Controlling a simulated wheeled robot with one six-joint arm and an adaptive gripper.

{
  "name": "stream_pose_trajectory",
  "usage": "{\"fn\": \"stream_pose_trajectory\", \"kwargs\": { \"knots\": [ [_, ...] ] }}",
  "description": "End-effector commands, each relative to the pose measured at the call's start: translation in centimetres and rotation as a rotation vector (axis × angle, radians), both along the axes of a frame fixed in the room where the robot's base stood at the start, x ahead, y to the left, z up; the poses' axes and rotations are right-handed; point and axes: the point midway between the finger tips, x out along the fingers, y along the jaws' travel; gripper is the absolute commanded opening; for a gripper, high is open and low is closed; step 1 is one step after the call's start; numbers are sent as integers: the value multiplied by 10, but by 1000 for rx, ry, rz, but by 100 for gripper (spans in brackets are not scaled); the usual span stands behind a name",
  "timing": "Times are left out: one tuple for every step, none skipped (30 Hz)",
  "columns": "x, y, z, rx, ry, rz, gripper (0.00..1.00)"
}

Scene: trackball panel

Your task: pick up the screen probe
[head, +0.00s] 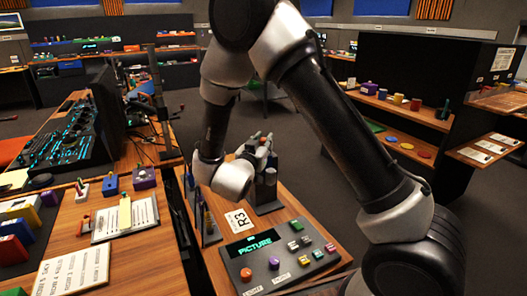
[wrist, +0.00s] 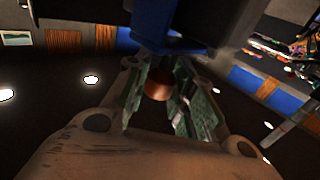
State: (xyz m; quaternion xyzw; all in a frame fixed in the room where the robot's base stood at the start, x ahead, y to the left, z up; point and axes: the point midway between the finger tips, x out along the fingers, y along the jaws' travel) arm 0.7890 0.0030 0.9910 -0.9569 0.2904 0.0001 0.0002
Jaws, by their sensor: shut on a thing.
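My gripper (head: 262,148) is above the right wooden desk in the head view, over a grey upright stand (head: 268,190). In the wrist view my gripper's green-padded fingers (wrist: 170,100) are closed around a copper-coloured round piece (wrist: 158,84), which I take to be the screen probe. Most of the probe is hidden by the fingers, and in the head view I cannot make it out. Whether its lower end touches the stand cannot be told.
A control panel (head: 285,258) with a lit "PICTURE" display, coloured buttons and an orange ball (head: 246,274) lies in front of the stand. An R3 card (head: 239,221) is beside it. Dark upright dividers stand to the left. A left desk (head: 150,235) holds small coloured items and papers.

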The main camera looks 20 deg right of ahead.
Motion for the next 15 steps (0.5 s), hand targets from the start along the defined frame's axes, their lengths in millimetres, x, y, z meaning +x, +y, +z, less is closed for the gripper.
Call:
{"fn": "stream_pose_trajectory", "kwargs": {
  "knots": [
    [0, 0, 7, 2, -4, 0, 0],
    [0, 0, 11, 1, -4, 0, 0],
    [0, 0, 17, 2, -5, 0, 0],
    [0, 0, 22, 2, -5, 0, 0],
    [0, 0, 27, 2, -5, 0, 0],
    [0, 0, 35, 4, -5, 0, 0],
    [0, 0, 41, 3, -6, 0, 0],
    [0, 0, 47, 3, -6, 0, 0],
    [0, 0, 56, 3, -7, 0, 0],
    [0, 0, 63, 4, -7, 0, 0],
    [0, 0, 70, 3, -6, 0, 0],
    [0, 0, 78, 4, -6, 1, 0],
    [0, 0, 85, 4, -6, 0, 0],
    [0, 0, 91, 4, -7, 0, 0],
    [0, 0, 99, 4, -6, 0, 0]
  ]
}}
